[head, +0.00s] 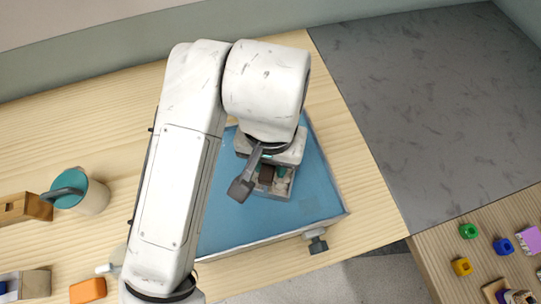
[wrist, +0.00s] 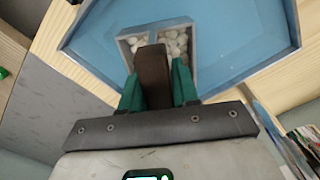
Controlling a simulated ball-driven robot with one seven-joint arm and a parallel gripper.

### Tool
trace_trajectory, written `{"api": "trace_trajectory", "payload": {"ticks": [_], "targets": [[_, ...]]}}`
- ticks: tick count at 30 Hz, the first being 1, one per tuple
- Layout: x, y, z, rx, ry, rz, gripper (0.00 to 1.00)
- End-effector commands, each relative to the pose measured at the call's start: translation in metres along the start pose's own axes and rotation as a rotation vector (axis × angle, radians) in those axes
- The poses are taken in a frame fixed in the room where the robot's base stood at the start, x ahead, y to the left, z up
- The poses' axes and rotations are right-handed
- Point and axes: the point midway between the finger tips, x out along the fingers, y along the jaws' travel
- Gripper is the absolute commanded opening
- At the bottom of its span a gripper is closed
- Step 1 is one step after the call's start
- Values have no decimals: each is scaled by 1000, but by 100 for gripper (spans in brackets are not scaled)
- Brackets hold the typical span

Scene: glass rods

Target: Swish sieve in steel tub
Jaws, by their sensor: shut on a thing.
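The steel tub (head: 320,205) is a shallow, blue-looking basin with a pale rim on the wooden table; my arm covers its left part. It also fills the top of the wrist view (wrist: 240,50). The sieve (head: 284,187) is a small grey box with white pebbles in it, inside the tub's outline. In the wrist view the sieve (wrist: 191,48) has a brown handle (wrist: 153,72) towards me. My gripper (wrist: 155,88) is shut on this handle with its green fingers. In the head view my gripper (head: 266,172) is over the tub. I cannot tell how deep the sieve sits.
A tap-like fitting (head: 317,243) sticks out at the tub's front. A teal-topped mug (head: 90,195), a wooden block (head: 22,208) and an orange block (head: 88,290) are at left. A grey slab (head: 430,100) lies right. Small coloured pieces, one green (head: 469,231), lie lower right.

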Motion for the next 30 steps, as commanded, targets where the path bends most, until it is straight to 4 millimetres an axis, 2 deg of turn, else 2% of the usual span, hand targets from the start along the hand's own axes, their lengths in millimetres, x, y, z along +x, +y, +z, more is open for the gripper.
{"api": "trace_trajectory", "payload": {"ticks": [1, 21, 30], "targets": [[10, 0, 0, -1, 1, 1, 0], [82, 0, 0, -1, 1, 1, 0], [99, 0, 0, 0, 1, 0, 0]]}}
